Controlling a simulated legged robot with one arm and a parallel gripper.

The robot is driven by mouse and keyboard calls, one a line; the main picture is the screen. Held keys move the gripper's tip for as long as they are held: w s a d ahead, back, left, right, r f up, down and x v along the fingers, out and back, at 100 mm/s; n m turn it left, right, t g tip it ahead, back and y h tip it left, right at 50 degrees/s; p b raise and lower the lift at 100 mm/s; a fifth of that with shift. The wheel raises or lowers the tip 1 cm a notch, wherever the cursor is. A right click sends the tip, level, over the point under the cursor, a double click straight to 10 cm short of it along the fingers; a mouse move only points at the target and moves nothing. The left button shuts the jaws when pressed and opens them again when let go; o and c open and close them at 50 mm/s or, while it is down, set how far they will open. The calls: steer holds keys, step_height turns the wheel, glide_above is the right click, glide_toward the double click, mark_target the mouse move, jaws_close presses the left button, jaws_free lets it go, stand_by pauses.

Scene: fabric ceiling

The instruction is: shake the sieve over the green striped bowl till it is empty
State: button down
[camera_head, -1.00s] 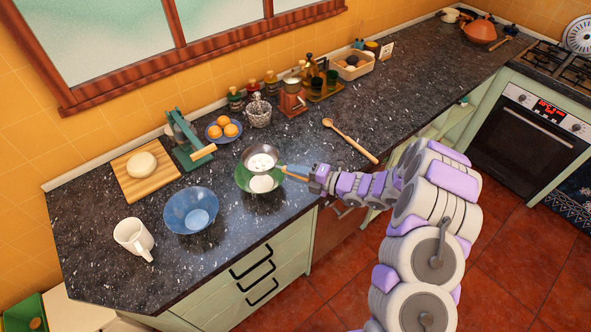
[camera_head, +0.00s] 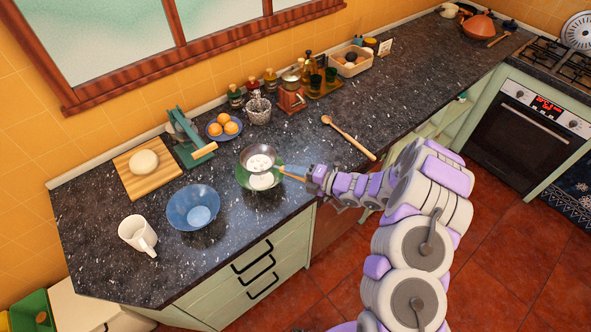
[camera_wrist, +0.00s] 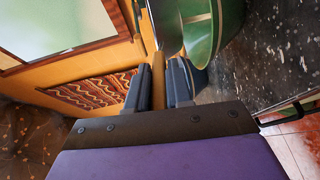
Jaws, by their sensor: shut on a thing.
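The sieve (camera_head: 247,158) has a dark rim and white powder (camera_head: 260,162) inside it. It is above the green striped bowl (camera_head: 242,181), overlapping the bowl's far part in the head view. White powder also shows in the bowl. My gripper (camera_head: 300,173) is shut on the sieve's wooden handle (camera_head: 291,176), to the right of the bowl. In the wrist view my gripper (camera_wrist: 158,85) has its dark fingers on either side of the handle (camera_wrist: 158,76). There the sieve's metal side (camera_wrist: 168,24) is beside the green striped bowl (camera_wrist: 226,28); its contents are hidden.
A blue bowl (camera_head: 180,207) and a white mug (camera_head: 135,233) stand to the left. A green press-like tool (camera_head: 184,140), a plate of oranges (camera_head: 223,127) and a metal cup (camera_head: 258,109) stand behind. A wooden spoon (camera_head: 350,138) lies on the dark counter at the right.

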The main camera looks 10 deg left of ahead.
steer(key=shift+w+d+p, duration=0.2)
steer(key=shift+w+p, duration=0.25)
steer(key=shift+w, duration=0.05)
steer(key=shift+w+d+p, duration=0.15)
steer(key=shift+w+p, duration=0.25)
steer(key=shift+w, duration=0.1)
steer(key=shift+r, duration=0.15)
step_height(320, 180, up, 5)
steer(key=shift+f+p, duration=0.1)
steer(key=shift+p, duration=1.05)
